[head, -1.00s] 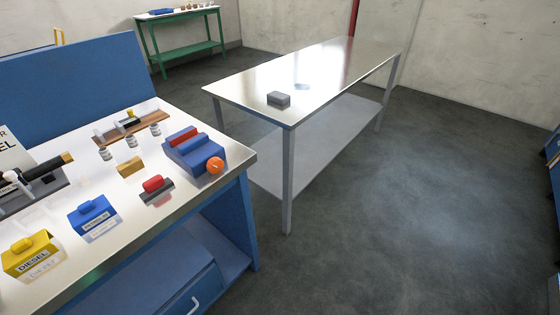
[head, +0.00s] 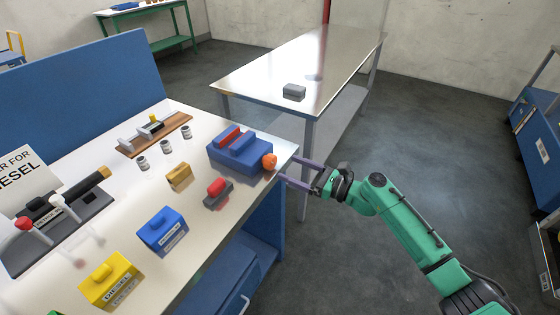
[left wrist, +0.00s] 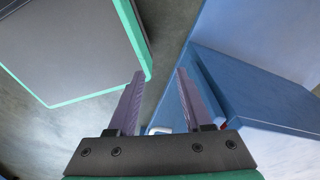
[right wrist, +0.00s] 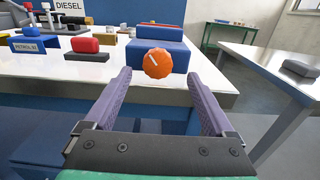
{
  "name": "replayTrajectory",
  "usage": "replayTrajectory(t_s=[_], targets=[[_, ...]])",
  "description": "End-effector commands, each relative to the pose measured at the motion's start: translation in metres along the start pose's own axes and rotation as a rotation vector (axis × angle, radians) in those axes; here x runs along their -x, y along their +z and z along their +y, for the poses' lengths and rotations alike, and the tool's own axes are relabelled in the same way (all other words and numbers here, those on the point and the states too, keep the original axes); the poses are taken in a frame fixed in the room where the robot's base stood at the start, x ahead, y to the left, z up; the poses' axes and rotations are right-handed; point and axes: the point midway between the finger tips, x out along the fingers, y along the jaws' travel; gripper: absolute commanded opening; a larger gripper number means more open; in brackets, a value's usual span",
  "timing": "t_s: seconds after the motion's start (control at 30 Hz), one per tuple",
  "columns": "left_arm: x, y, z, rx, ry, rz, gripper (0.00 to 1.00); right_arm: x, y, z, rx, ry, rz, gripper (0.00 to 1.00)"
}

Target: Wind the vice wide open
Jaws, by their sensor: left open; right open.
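The blue vice (head: 240,148) sits at the right end of the workbench, with a red block (head: 228,136) at its jaws. Its orange round knob (head: 269,161) faces the bench's right edge. In the right wrist view the knob (right wrist: 157,63) shows a white mark and lies ahead, between and beyond the fingertips. My right gripper (head: 288,169) is open and empty, just off the bench edge and apart from the knob. My left gripper (left wrist: 160,75) is open and empty in the left wrist view, near blue panels; it is not in the head view.
On the bench (head: 205,237) stand a red-topped grey block (head: 217,194), a brass block (head: 179,175), a blue box (head: 163,232), a yellow diesel box (head: 109,279) and several small jars. A steel table (head: 330,65) with a grey block (head: 294,92) stands behind.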

Motion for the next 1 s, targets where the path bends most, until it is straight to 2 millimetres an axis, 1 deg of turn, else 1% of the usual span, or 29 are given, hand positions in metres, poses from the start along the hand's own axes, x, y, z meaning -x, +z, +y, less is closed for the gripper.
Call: replayTrajectory(t_s=[0.03, 0.1, 0.2, 0.3, 0.5, 0.53, 0.57, 0.6, 0.67, 0.7, 0.73, 0.77, 1.0], targets=[[0.003, -0.001, 0.001, -0.001, 0.001, 0.001, 0.5, -0.013, 0.003, 0.0, -0.001, 0.001, -0.004, 0.89], [0.003, -0.001, 0.0, -0.001, 0.0, 0.002, 0.5, -0.028, 0.002, 0.0, -0.001, 0.0, -0.002, 0.89], [0.004, 0.0, -0.005, -0.003, -0.007, 0.001, 0.5, -0.042, 0.0, 0.0, 0.001, 0.0, -0.001, 0.89], [0.004, 0.001, -0.009, -0.002, -0.013, -0.001, 0.5, -0.048, 0.0, 0.0, 0.002, 0.0, 0.0, 0.89], [0.004, 0.001, -0.011, 0.0, -0.015, -0.001, 0.5, -0.048, -0.001, 0.0, 0.002, -0.001, 0.001, 0.89], [0.004, 0.001, -0.011, 0.0, -0.015, -0.001, 0.5, -0.048, -0.001, 0.0, 0.002, -0.001, 0.001, 0.85], [0.004, 0.001, -0.011, 0.0, -0.015, -0.001, 0.5, -0.048, -0.001, 0.0, 0.002, -0.001, 0.001, 0.73], [0.004, 0.001, -0.011, 0.0, -0.015, -0.001, 0.5, -0.048, -0.001, 0.0, 0.001, -0.001, 0.001, 0.58], [0.004, 0.001, -0.011, 0.001, -0.015, -0.001, 0.5, -0.048, -0.001, 0.0, 0.001, -0.001, 0.001, 0.35], [0.004, 0.001, -0.011, 0.001, -0.015, -0.001, 0.5, -0.048, -0.001, 0.0, 0.001, -0.001, 0.001, 0.2], [0.004, 0.001, -0.011, 0.001, -0.015, -0.001, 0.5, -0.048, -0.001, 0.0, 0.001, -0.001, 0.001, 0.08], [0.004, 0.001, -0.011, 0.001, -0.015, -0.001, 0.5, -0.048, -0.001, 0.0, 0.001, -0.001, 0.001, 0.03], [0.003, 0.001, -0.011, 0.001, -0.015, -0.001, 0.5, -0.048, -0.001, 0.0, 0.02, -0.001, 0.0, 0.03]])
